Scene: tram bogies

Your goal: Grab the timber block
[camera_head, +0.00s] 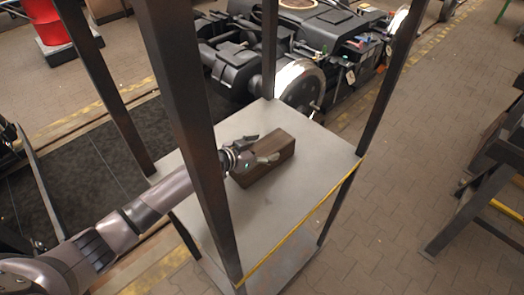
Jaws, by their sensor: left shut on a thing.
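The timber block (262,170) is a dark brown oblong lying on the grey shelf top (312,185) of a dark metal frame. My left arm comes in from the left, past the frame's near post. My left gripper (260,147) is at the block's left end, with one finger on the far side and one over the near upper part. It is shut on the block, which appears to rest on the shelf. The fingers hide part of the block's top. My right gripper is not in view.
Dark upright posts (187,110) surround the shelf, and a yellow strip (300,222) runs along its front edge. A black bogie with wheels (300,84) stands behind. A dark trestle (470,190) is at right. The shelf's right part is clear.

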